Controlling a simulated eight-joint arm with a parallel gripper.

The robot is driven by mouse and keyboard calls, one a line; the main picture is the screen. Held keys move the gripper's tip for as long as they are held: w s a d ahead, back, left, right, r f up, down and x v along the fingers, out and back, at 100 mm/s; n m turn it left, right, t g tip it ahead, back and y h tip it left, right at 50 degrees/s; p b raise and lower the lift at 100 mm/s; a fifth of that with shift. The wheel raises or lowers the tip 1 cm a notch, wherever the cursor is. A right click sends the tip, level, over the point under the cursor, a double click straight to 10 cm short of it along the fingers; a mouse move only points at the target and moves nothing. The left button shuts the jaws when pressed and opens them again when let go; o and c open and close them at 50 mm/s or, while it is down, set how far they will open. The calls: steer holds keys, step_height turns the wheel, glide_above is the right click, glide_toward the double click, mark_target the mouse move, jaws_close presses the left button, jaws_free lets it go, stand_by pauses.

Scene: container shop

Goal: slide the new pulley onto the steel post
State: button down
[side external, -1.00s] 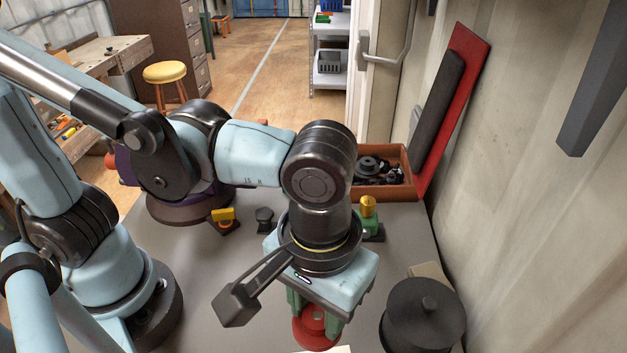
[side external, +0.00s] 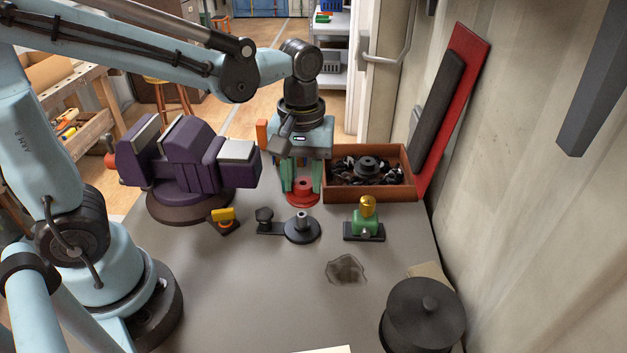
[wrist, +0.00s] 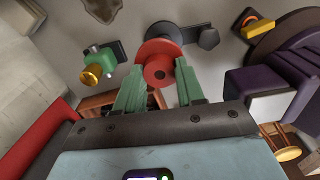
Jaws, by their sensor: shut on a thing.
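My gripper (side external: 302,188) has green fingers and points down, shut on the red pulley (side external: 301,198). It is also in the wrist view (wrist: 158,85), with the red pulley (wrist: 152,50) between the fingertips. The steel post (side external: 302,215) is short and upright on a round dark base (side external: 302,233) on the bench. In the side view the pulley appears just above the post top, apart from it; whether it is directly over the post or behind it, I cannot tell. In the wrist view the pulley hides the post and part of the base.
A dark knob (side external: 264,215) stands left of the post. A green block with a brass top (side external: 367,215) stands right. A brown crate (side external: 409,194) of dark parts and a purple vise (side external: 190,165) flank my gripper. A black lidded drum (side external: 423,315) is at front right.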

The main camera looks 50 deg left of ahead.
steer(key=shift+w+a+f, duration=0.15)
steer(key=shift+a, duration=0.4)
steer(key=shift+f, duration=2)
steer(key=shift+f, duration=1.25)
steer(key=c, duration=0.6)
jaws_free()
steer(key=shift+r, duration=3.55)
